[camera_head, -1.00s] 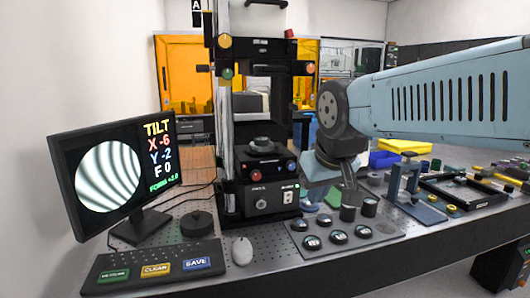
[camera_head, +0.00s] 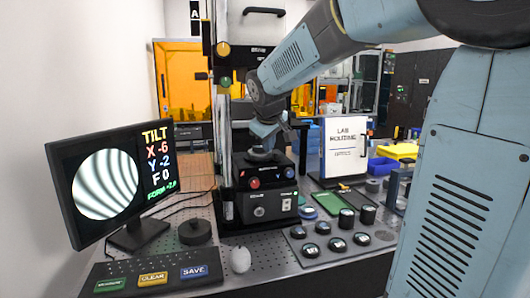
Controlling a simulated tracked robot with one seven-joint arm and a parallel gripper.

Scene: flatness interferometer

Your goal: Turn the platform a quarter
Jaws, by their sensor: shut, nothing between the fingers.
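The interferometer (camera_head: 258,207) is a tall black instrument behind the front edge of the bench. Its small dark round platform (camera_head: 262,157) sits inside the frame, above the red and blue knobs. My gripper (camera_head: 264,146) is shut and empty, pointing down just over the platform. It hides part of the platform's top, and I cannot tell whether it touches. The monitor (camera_head: 108,187) at the left shows curved fringes and reads tilt X -6, Y -2, F 0.
My arm fills the upper right. A keyboard (camera_head: 150,276), a white mouse (camera_head: 240,260) and a black round knob (camera_head: 195,231) lie in front. A tray (camera_head: 330,258) holds several round optics.

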